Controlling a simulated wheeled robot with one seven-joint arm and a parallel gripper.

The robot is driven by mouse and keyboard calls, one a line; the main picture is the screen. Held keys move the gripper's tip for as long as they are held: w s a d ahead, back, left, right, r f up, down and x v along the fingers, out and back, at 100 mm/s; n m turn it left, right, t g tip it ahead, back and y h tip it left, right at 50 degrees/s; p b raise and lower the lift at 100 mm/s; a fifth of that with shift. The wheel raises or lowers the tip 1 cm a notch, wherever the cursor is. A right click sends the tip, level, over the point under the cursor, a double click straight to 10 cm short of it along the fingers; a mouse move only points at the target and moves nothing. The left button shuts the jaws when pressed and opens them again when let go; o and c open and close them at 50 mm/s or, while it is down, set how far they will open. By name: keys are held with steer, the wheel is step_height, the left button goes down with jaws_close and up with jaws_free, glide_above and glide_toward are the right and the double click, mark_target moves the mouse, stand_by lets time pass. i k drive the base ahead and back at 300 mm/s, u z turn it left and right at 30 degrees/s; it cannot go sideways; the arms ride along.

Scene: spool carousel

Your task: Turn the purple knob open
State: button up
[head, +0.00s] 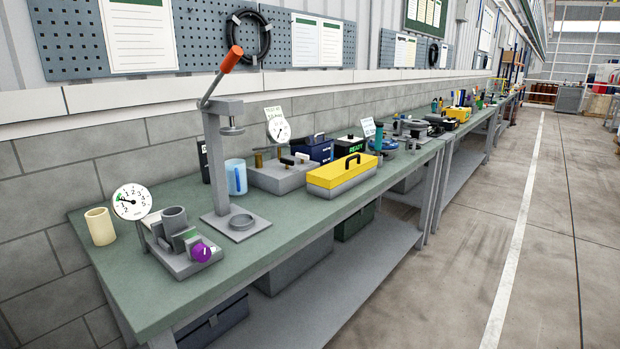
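The purple knob (202,252) is on the front right of a small grey fixture (176,262) near the left end of the green workbench. A small light mark shows on the knob; I cannot tell from it whether the knob is open or closed. A grey cylinder (175,220) and a green part stand on the same fixture behind the knob. A round white dial gauge (131,202) with a dark needle stands at the fixture's left. My gripper is not in view.
A cream cup (100,226) stands left of the gauge. A grey press (221,160) with an orange-tipped lever rises behind the knob to the right. A yellow-lidded toolbox (342,172) sits farther right. The bench top (290,228) in front is clear, and the floor (450,290) alongside is free.

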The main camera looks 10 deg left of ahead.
mark_target(200, 252)
steer(key=u, duration=1.2)
